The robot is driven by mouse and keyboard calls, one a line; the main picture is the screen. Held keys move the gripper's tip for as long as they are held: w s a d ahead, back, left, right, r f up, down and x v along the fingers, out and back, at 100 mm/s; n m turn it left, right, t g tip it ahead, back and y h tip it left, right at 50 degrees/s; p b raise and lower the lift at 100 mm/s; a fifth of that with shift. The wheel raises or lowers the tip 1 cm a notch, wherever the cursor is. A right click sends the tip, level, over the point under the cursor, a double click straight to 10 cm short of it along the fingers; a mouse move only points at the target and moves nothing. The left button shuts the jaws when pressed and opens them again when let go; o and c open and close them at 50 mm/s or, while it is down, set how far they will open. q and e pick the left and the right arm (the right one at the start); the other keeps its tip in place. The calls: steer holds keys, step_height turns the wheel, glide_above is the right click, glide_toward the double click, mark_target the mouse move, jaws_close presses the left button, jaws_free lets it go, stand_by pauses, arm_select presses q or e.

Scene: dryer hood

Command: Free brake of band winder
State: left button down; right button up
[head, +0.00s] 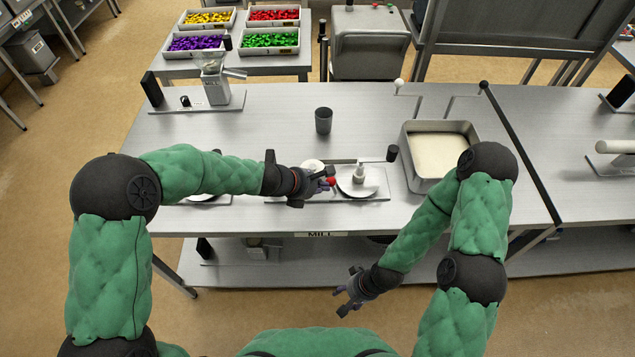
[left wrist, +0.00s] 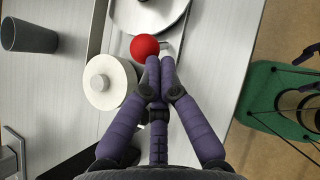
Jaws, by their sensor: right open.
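The band winder is a flat metal base (head: 381,194) on the bench with a round plate (head: 348,186), a central post and a black-knobbed crank (head: 391,153). A red ball knob (head: 331,181) sits at its left side; in the left wrist view the red knob (left wrist: 145,47) is on a thin lever by the plate edge (left wrist: 150,22). My left gripper (head: 325,184) is at this knob; its fingers (left wrist: 158,72) are drawn together, tips at the knob's near side. Whether they touch it is unclear. My right gripper (head: 347,297) is open and empty, low before the bench.
A metal tray with pale contents (head: 407,140) stands to the right. A mill (head: 215,85) stands at the back left. The bench between mill and cup is clear.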

arm_select(q)
steer(key=shift+d+r, duration=0.2)
steer(key=shift+d, duration=0.4)
steer(key=shift+r, duration=0.1)
steer(key=shift+r+p, duration=0.75)
steer(key=shift+p, duration=0.1)
steer(key=shift+a, duration=0.1)
